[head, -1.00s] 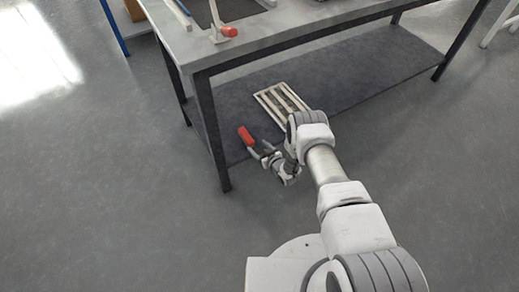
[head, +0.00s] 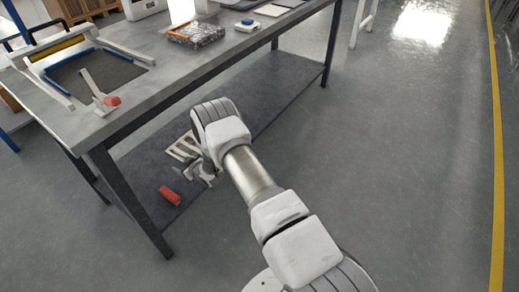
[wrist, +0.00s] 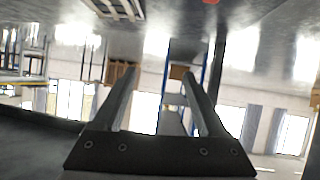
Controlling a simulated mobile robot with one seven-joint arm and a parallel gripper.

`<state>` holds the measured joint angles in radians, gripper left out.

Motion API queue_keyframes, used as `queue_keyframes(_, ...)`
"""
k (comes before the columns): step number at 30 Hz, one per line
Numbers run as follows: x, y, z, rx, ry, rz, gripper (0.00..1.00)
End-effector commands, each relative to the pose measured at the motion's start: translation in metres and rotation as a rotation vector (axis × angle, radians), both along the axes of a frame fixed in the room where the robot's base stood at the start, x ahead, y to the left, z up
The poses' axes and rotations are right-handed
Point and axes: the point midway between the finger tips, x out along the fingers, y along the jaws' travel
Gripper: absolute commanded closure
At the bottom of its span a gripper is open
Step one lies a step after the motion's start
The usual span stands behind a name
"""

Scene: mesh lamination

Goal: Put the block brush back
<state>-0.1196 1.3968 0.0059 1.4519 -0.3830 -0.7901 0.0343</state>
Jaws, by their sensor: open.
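A red block (head: 170,195), which looks like the block brush, lies on the dark lower shelf (head: 262,95) of the workbench, near its front left corner. A small bit of red (wrist: 210,2) shows at the top edge of the wrist view. My gripper (head: 208,178) is low by the front of the shelf, to the right of the red block and apart from it. In the wrist view my gripper (wrist: 158,73) is open, with nothing between its two fingers. My arm partly hides the shelf.
A pale slatted rack (head: 183,148) lies on the shelf behind my gripper. The bench top (head: 150,75) holds a blue-edged frame (head: 97,66), a red-ended tool (head: 108,101) and a clear-wrapped stack (head: 195,34). A dark bench leg (head: 130,205) stands left of the red block. The floor at right is clear.

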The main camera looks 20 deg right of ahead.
Motion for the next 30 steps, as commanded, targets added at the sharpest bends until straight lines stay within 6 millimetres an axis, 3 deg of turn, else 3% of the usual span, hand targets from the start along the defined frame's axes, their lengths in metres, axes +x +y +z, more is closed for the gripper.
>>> queue_keyframes(1,0.01,-0.006,0.029,-0.014,0.003,-0.017,0.26)
queue_keyframes(6,0.023,-0.026,0.104,-0.061,0.045,-0.079,0.26)
queue_keyframes(14,0.011,-0.06,0.217,-0.112,0.114,-0.176,0.26)
queue_keyframes(23,-0.047,-0.095,0.328,-0.141,0.203,-0.278,0.26)
queue_keyframes(30,-0.121,-0.119,0.398,-0.143,0.282,-0.352,0.26)
